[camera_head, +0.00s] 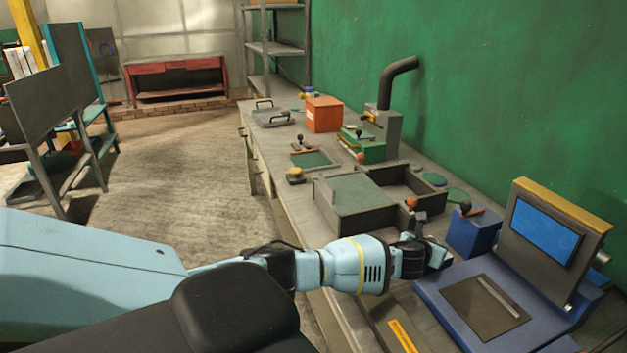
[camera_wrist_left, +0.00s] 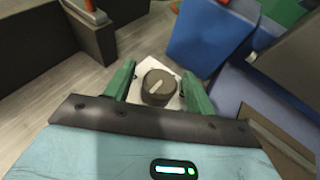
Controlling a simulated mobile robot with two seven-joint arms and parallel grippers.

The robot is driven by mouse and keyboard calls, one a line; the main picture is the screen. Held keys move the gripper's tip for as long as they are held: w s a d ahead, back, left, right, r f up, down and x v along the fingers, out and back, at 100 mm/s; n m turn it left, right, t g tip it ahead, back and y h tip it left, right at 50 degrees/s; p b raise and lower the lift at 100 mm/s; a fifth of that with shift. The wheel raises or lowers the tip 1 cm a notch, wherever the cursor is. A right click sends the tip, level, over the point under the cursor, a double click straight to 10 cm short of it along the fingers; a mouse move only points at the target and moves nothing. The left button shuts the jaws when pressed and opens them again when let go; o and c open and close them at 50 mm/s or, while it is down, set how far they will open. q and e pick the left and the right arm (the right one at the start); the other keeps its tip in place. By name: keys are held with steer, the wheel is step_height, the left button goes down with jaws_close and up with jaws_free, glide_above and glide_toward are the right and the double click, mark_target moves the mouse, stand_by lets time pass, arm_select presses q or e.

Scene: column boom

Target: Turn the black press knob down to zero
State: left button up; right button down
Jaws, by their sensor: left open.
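The black press knob (camera_wrist_left: 157,88) is a round dark knob with a pale pointer bar across its top, lying diagonally. It sits on a small white plate (camera_wrist_left: 149,68) in the left wrist view. My left gripper (camera_wrist_left: 160,72) is open, with its two green fingers on either side of the knob. Gaps show between the fingers and the knob, so no grip is visible. In the head view my left gripper (camera_head: 428,248) is low over the bench beside the blue machine, and the knob is mostly hidden there. My right gripper is not in view.
A blue machine with a screen (camera_head: 545,232) stands right of the gripper. A blue box with a dark-knobbed lever (camera_head: 474,230) is just behind it. The green wall bounds the right.

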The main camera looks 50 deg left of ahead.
arm_select(q)
steer(key=m+h, duration=0.1)
steer(key=h, duration=0.1)
steer(key=m+h+b, duration=0.1)
steer(key=m+h, duration=0.1)
steer(key=shift+a+f, duration=0.1)
steer(key=shift+f, duration=0.2)
steer(key=shift+r+m+g+h+b, duration=0.15)
steer(key=shift+m+g+h+b, duration=0.1)
steer(key=shift+m+h+b, duration=0.6)
steer(key=shift+r+m+g+h+b, duration=0.1)
steer(key=shift+m+g+h+b, duration=0.3)
steer(key=shift+m+h, duration=0.75)
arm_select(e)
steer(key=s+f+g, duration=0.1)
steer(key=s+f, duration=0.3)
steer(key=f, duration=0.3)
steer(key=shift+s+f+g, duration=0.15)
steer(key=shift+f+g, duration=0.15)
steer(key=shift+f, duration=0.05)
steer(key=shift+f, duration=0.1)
